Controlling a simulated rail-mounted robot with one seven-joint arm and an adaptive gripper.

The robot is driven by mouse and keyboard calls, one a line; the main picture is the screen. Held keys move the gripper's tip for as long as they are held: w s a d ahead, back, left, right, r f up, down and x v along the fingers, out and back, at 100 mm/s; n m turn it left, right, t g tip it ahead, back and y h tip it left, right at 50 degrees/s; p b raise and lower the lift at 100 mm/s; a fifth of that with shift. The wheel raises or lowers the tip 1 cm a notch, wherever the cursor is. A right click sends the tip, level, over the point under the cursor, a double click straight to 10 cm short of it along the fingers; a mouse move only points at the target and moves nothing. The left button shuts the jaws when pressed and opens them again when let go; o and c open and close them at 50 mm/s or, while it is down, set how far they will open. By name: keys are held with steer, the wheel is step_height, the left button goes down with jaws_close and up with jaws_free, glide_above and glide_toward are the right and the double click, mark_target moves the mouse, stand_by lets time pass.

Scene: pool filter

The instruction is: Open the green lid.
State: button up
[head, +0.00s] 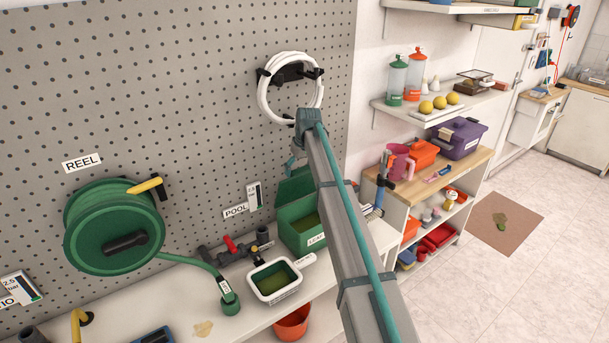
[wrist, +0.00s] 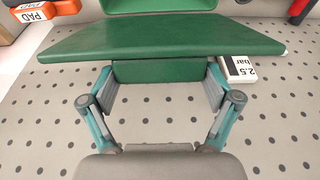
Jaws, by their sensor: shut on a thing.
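The green lid (head: 296,187) stands raised and tilted at the back of a green box (head: 304,236) on the white counter, below the pegboard. The box's olive-coloured inside (head: 306,222) shows from above. In the wrist view the lid (wrist: 160,38) spans the upper middle as a wide green panel. My gripper (wrist: 160,86) is shut on a green block on the lid's near side, with one finger pad at each side of it. In the head view my gripper (head: 293,164) is just above the lid, partly hidden behind my arm, which also covers the box's right side.
A white tub (head: 275,281) of green liquid stands in front of the box. Pipework with a red valve handle (head: 229,243) lies left of it. A green hose reel (head: 113,226) and a white hose coil (head: 290,87) hang on the pegboard (head: 190,90). Shelving stands right.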

steer(key=shift+w+a+r, duration=0.1)
steer(key=shift+w+a, duration=0.2)
steer(key=shift+w, duration=0.2)
steer(key=o, duration=1.4)
steer(key=v, duration=1.2)
steer(key=shift+s, duration=0.1)
